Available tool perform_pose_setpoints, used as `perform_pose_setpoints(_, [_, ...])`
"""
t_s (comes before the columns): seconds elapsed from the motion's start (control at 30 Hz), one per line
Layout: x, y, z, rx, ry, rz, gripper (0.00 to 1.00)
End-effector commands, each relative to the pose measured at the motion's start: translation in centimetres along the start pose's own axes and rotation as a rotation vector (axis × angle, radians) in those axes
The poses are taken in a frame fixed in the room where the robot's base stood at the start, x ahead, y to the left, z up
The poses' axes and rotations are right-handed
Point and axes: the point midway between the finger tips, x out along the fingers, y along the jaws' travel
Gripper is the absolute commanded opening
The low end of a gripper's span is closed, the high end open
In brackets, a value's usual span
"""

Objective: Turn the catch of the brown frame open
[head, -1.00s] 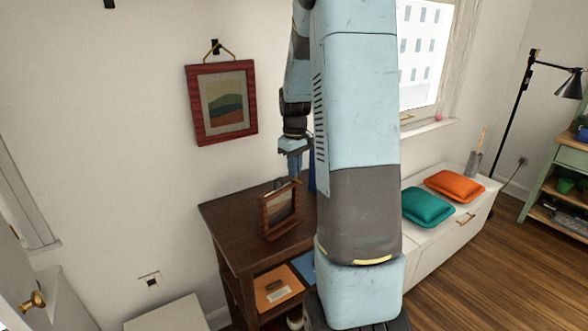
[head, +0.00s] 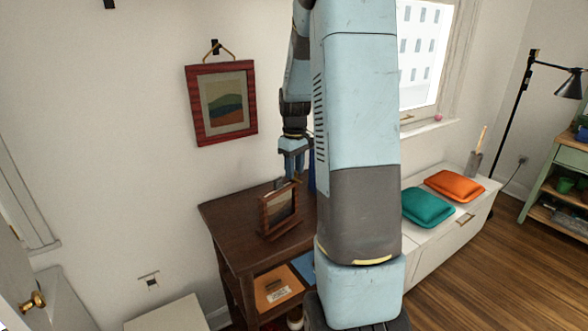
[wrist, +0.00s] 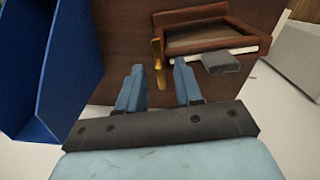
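The brown frame (head: 264,215) stands on the dark wooden cabinet in the head view. In the wrist view I see it from above, its brown wooden edge (wrist: 205,11) at the upper right. A brass-coloured catch (wrist: 157,55) sticks out at its left side. My gripper (wrist: 158,66) is open and empty. Its two blue fingertips lie either side of the catch in the picture; I cannot tell whether they touch it. In the head view my gripper (head: 292,174) points down just above and behind the frame.
A blue upright holder (wrist: 62,65) stands close left of my gripper in the wrist view. A grey block (wrist: 221,61) sits beside the frame, right of my fingers. The cabinet top (head: 222,213) is clear left of the frame. A red-framed picture (head: 192,105) hangs on the wall.

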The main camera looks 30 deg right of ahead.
Motion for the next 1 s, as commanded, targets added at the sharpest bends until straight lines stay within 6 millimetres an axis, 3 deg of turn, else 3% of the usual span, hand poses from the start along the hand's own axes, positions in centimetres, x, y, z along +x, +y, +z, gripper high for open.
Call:
perform_pose_setpoints(0.17, [-0.1,0.0,0.0,0.000,0.000,0.000,0.35])
perform_pose_setpoints(0.33, [-1.5,0.1,-0.1,0.000,0.003,0.002,0.35])
perform_pose_setpoints(0.8, [-10.3,0.0,-0.1,-0.001,0.003,0.002,0.35])
perform_pose_setpoints(1.0, [-12.8,0.0,-0.1,-0.001,0.000,0.000,0.35])
